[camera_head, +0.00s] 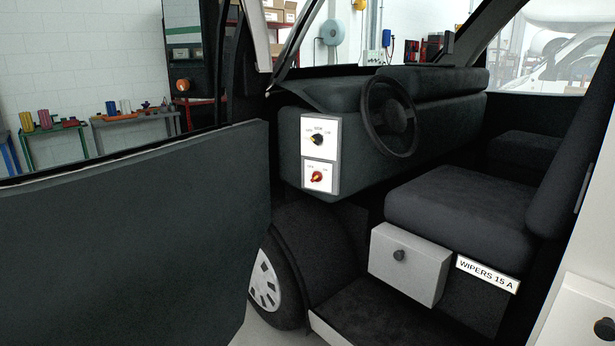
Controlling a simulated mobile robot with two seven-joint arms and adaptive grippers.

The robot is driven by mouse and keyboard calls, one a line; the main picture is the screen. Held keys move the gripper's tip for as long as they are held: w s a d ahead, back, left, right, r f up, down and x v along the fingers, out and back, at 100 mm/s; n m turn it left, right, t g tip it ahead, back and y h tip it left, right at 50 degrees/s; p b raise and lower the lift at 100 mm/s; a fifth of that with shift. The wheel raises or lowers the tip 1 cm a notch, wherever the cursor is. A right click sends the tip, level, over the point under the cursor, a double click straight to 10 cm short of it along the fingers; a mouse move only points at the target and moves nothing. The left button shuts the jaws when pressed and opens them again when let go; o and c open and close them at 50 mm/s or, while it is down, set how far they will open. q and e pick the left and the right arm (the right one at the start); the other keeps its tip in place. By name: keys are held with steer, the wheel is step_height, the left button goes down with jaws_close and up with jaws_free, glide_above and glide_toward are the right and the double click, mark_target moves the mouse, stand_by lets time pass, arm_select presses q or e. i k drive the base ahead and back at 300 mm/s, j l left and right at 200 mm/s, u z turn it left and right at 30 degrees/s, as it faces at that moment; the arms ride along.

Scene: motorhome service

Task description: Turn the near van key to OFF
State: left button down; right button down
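A white switch panel (320,154) is on the end of the dark dashboard, in the open doorway of the van. Its upper plate has a dark rotary knob (317,140) with a yellow part. Its lower plate has a red rotary knob (317,177). The small labels around both knobs are too small to read surely, so I cannot tell which one is the van key or which position is OFF. Neither of my grippers is in view.
An open dark door (130,235) fills the left. The steering wheel (390,116) is right of the panel. A seat (460,210) stands above a light box (408,262) with a black knob and a "WIPERS 15 A" label (487,275). The front wheel (266,283) is below the panel.

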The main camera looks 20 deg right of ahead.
mark_target(317, 176)
steer(key=i, duration=0.75)
steer(key=i+z, duration=0.2)
steer(key=z, duration=0.2)
steer(key=i+z, duration=0.35)
steer(key=i+j+z, duration=0.1)
steer(key=z, duration=0.3)
